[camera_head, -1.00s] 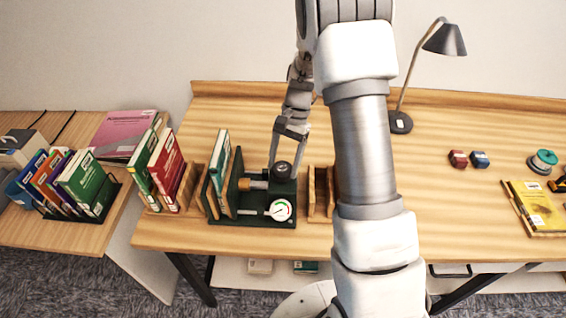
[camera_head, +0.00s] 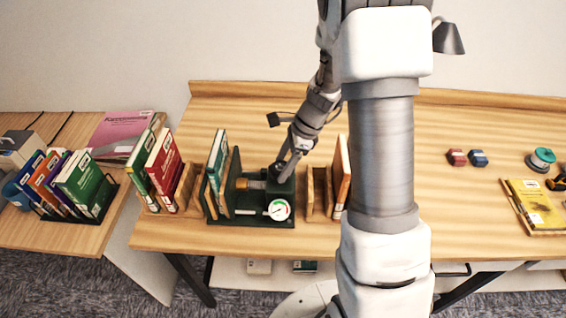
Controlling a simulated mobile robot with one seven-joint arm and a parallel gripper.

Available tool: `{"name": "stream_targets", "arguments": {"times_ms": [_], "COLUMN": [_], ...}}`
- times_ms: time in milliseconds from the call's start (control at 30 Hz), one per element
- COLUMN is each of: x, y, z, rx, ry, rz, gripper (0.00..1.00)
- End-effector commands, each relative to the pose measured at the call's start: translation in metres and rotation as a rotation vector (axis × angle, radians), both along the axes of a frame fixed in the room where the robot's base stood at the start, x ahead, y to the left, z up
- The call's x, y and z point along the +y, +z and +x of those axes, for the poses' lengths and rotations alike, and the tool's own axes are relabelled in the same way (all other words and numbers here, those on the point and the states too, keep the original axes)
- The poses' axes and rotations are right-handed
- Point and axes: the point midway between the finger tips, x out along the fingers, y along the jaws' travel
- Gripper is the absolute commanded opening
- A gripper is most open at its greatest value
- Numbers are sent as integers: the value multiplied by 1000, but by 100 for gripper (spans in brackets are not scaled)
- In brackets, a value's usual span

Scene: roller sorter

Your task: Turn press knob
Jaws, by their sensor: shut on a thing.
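The press is a dark green device (camera_head: 254,220) on the wooden table, with a white dial gauge (camera_head: 278,210) on its front and a brass-coloured fitting (camera_head: 249,184) on its left. The dark press knob (camera_head: 281,173) sits on top at the back right. My gripper (camera_head: 285,167) reaches down from the upper right, tilted, and is shut on the knob. Its fingers hide part of the knob. Two books, one green (camera_head: 218,158), stand in the press's left side.
Books in wooden holders stand close on both sides of the press, with an orange-edged book (camera_head: 341,175) at right. A desk lamp (camera_head: 448,39) is partly hidden behind my arm. Red (camera_head: 457,157) and blue (camera_head: 478,158) blocks lie at right. The table behind the press is mostly clear.

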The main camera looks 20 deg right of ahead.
Motion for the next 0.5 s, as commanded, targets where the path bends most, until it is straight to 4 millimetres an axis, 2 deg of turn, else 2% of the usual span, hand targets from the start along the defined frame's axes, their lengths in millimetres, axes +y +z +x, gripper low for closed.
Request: {"name": "stream_targets", "arguments": {"times_ms": [500], "x": [2], "y": [0], "z": [-4], "rx": [1], "ry": [-473], "rz": [-1], "gripper": [15]}}
